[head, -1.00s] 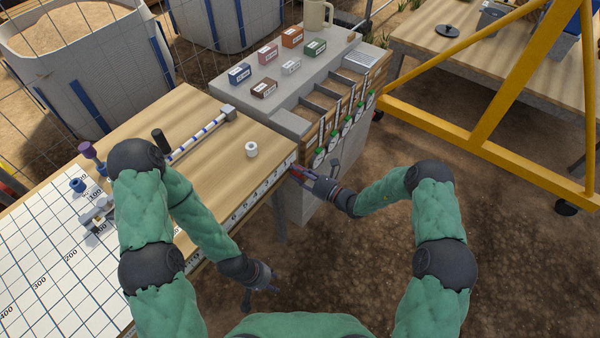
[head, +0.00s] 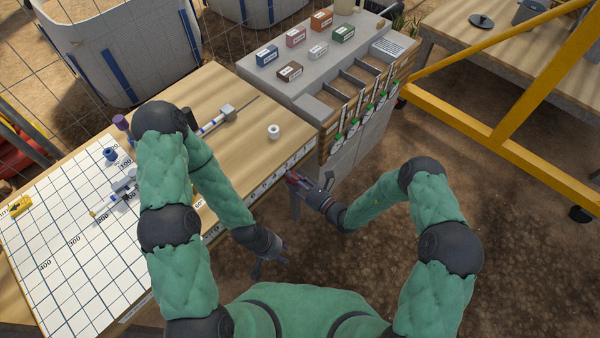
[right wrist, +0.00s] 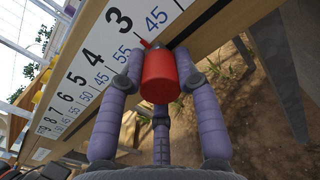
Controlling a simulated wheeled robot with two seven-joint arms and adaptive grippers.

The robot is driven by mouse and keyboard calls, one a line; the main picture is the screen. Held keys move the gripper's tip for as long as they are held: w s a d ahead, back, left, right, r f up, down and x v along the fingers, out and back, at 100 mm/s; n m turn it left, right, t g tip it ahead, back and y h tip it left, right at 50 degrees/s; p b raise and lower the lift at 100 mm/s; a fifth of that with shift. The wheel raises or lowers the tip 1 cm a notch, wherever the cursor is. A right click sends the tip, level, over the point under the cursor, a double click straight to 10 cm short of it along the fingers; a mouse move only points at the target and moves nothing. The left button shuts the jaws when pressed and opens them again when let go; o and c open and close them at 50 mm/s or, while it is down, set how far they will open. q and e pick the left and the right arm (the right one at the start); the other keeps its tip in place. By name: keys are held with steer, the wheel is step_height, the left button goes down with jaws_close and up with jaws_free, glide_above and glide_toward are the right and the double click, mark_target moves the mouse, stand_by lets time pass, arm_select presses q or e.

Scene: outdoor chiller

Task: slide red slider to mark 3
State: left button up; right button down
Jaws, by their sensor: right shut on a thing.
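The red slider (right wrist: 160,76) sits on the front edge of the wooden table, beside the numbered scale strip (right wrist: 92,55). In the right wrist view its small pointer end is close to the large 3, near the blue 45 and 55; the exact alignment cannot be told. My right gripper (head: 292,182) is shut on the slider, with purple fingers on both sides of it. My left gripper (head: 271,264) hangs empty in front of the table, fingers apart.
A white roll (head: 273,132) and a rod with a grey block (head: 228,112) lie on the table. A gridded white sheet (head: 60,255) covers its left part. A grey cabinet (head: 360,160) stands past the table's right end. A yellow frame (head: 470,120) is at right.

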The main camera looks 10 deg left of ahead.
steer(key=shift+w+r, duration=0.1)
steer(key=c, duration=0.9)
jaws_free()
steer(key=v, duration=1.2)
